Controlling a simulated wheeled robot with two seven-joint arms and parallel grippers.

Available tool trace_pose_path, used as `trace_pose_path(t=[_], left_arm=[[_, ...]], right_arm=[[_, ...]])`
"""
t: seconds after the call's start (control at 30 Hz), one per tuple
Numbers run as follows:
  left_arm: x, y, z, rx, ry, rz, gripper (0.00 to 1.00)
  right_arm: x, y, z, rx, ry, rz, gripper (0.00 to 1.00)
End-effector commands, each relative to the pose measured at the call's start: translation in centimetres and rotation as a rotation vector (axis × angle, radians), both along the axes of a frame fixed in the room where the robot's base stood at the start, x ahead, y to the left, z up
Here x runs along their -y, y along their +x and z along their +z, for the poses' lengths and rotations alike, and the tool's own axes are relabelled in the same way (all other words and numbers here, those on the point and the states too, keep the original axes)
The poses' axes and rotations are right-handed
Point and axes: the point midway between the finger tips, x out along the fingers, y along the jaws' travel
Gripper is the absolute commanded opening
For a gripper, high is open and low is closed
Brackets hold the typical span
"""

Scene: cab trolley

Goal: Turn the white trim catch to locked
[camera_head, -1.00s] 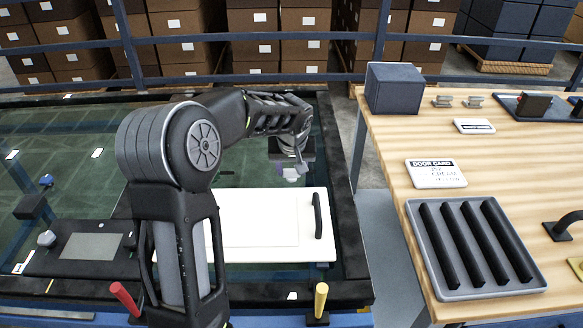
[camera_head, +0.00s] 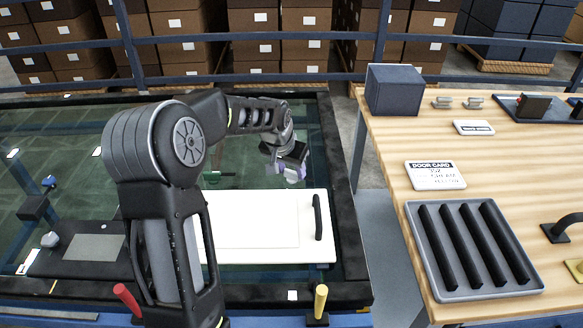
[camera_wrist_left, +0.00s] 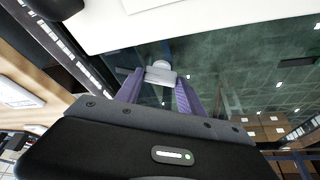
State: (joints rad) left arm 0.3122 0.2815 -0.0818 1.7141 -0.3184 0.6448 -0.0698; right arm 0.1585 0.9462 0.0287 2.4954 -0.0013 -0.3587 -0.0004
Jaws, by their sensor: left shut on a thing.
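In the head view my left gripper (camera_head: 288,172) is at the far edge of the white panel (camera_head: 265,250), twisted and tilted. There the fingers and hand largely hide the catch. My right gripper is not in view.
A black handle (camera_head: 318,217) stands on the panel's right end. A red peg (camera_head: 126,297) and a yellow peg (camera_head: 320,298) stand at the trolley's front edge. The wooden table (camera_head: 385,130) at right carries a grey ribbed tray (camera_head: 412,262) and a door card sign (camera_head: 436,175).

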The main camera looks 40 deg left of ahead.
Motion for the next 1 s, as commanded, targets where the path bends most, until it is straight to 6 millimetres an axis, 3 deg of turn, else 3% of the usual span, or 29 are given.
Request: trace_pose_path(t=[1.0], left_arm=[[-0.57, 0.22, 0.04, 0.001, 0.0, -0.936, 0.05]], right_arm=[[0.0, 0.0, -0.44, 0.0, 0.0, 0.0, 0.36]])
